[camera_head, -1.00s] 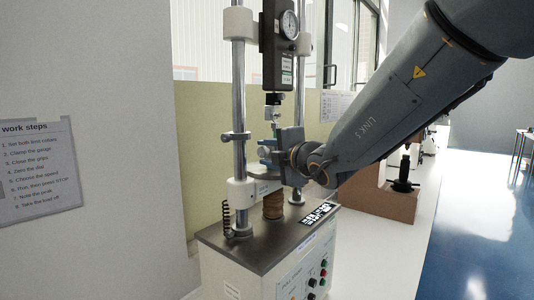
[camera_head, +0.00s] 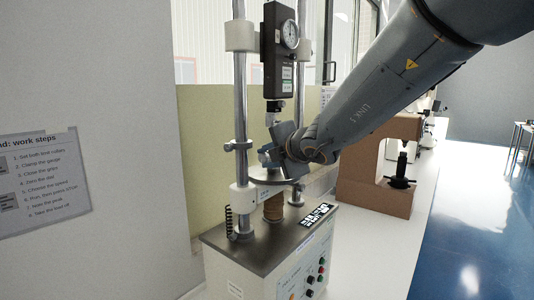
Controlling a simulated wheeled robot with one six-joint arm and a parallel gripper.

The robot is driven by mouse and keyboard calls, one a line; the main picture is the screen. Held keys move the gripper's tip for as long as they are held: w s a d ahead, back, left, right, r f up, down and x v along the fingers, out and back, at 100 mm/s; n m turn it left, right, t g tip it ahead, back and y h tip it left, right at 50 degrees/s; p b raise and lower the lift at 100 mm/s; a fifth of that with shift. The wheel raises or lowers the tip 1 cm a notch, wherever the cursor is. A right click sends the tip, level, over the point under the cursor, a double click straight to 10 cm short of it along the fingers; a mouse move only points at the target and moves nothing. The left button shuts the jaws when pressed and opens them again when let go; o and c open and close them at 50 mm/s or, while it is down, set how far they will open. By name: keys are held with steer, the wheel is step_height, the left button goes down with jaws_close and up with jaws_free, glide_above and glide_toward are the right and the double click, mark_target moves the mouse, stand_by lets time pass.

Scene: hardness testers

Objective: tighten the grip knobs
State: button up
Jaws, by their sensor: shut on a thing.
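A test stand has two steel columns, with a dark force gauge (camera_head: 279,50) with a round dial clamped between them at the top. A small metal upper grip (camera_head: 274,108) hangs below the gauge. My gripper (camera_head: 268,153) is between the columns, just below this grip and above the round plate (camera_head: 270,175). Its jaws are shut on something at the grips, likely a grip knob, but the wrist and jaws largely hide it. I cannot make out the knobs themselves.
The stand's base (camera_head: 265,245) carries a coiled spring, a black-and-white marker and a front panel with coloured buttons (camera_head: 322,268). A brown machine (camera_head: 375,185) stands on the white bench behind my arm. A work steps sheet (camera_head: 45,170) hangs on the left wall.

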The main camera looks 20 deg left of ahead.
steer(key=o, duration=1)
steer(key=shift+o, duration=0.2)
steer(key=b+v, duration=0.1)
steer(key=v, duration=0.7)
steer(key=shift+f, duration=0.1)
